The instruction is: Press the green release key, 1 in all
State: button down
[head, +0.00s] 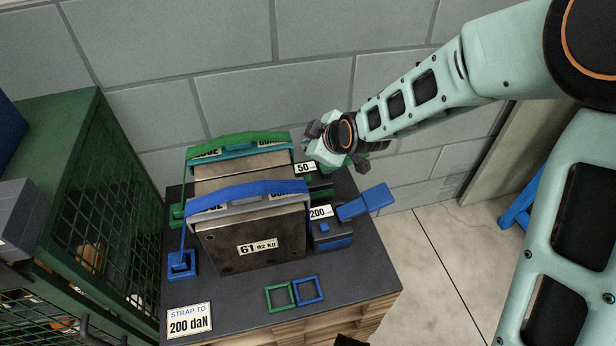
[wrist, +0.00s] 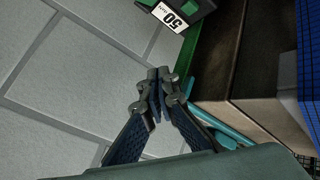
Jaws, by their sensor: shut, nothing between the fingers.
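The green tensioner (head: 320,186), labelled 50, sits at the back right of the steel mould block (head: 255,236). My gripper and wrist partly cover this area in the head view, and I cannot make out the green release key. In the wrist view the dark green tensioner (wrist: 196,9) with its upside-down 50 label is at the top edge, beyond my fingers. My gripper (wrist: 160,76) is shut and empty, its fingertips together, beside the green strap (wrist: 188,48). In the head view my gripper (head: 324,153) is above and behind the tensioner, close to the wall.
The blue tensioner (head: 332,243), labelled 200, has its lever (head: 365,203) sticking out right. Green (head: 278,296) and blue (head: 309,290) square frames lie on the pallet top near a "strap to 200 daN" sign (head: 189,320).

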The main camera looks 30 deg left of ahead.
jog(key=b, duration=0.5)
send_over(309, 180)
notch_tip(309, 180, down, 8)
jog(key=shift+r, duration=0.25)
jog(key=shift+f+b, duration=0.7)
jog(key=shift+b, duration=0.15)
dwell(0.5)
jog(key=shift+f+b, duration=0.4)
jog(key=shift+b, duration=0.15)
jog(key=shift+f+b, duration=0.45)
dwell(0.6)
jog(key=shift+r, duration=0.1)
jog(key=shift+r+p, duration=0.55)
jog(key=shift+r, duration=0.25)
